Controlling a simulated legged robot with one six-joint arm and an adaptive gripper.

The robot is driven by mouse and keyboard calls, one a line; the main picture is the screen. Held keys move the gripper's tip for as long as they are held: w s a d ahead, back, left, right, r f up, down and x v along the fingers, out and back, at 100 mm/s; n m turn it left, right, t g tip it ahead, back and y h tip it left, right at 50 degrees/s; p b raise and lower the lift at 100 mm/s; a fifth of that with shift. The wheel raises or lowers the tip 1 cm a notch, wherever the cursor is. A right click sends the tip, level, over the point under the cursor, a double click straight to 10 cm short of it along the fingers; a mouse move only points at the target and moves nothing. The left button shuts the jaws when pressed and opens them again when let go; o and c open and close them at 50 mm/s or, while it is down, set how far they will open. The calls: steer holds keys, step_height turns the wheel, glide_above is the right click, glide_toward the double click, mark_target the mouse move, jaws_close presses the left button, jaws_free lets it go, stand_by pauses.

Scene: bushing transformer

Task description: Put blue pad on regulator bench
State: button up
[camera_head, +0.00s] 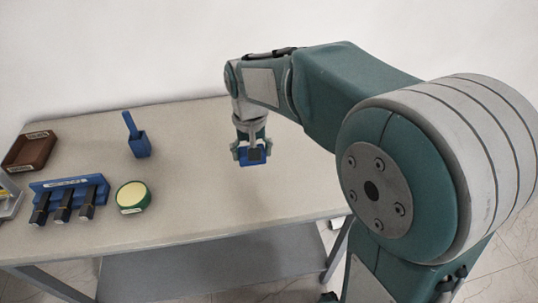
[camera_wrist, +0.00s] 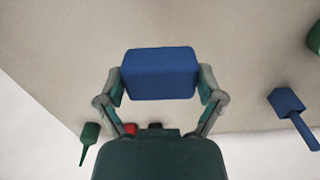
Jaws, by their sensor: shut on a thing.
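The blue pad (camera_wrist: 160,73) is a blue block held between the two fingertips of my gripper (camera_wrist: 160,82) in the wrist view. In the head view, my gripper (camera_head: 251,150) points down over the right part of a pale bench (camera_head: 215,195), with the blue pad (camera_head: 247,161) at its tips. My gripper is shut on the pad. The fingers partly cover the pad in the head view. I cannot tell whether the pad touches the bench top or hangs just above it. No readable label shows which bench this is.
A green tool (camera_wrist: 88,133) shows in the wrist view.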

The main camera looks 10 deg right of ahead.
steer(key=w+d+f, duration=0.3)
steer(key=w+d, duration=0.1)
glide_above(275, 165)
steer(key=f, duration=0.4)
steer(key=shift+s+a+f, duration=0.2)
steer(key=shift+s+a, duration=0.2)
steer(key=shift+w+d+f, duration=0.25)
steer(key=shift+d+f, duration=0.15)
steer(key=shift+f, duration=0.05)
step_height(275, 165, down, 4)
steer(key=shift+w+r, duration=0.1)
steer(key=shift+r, duration=0.15)
steer(key=o, duration=1)
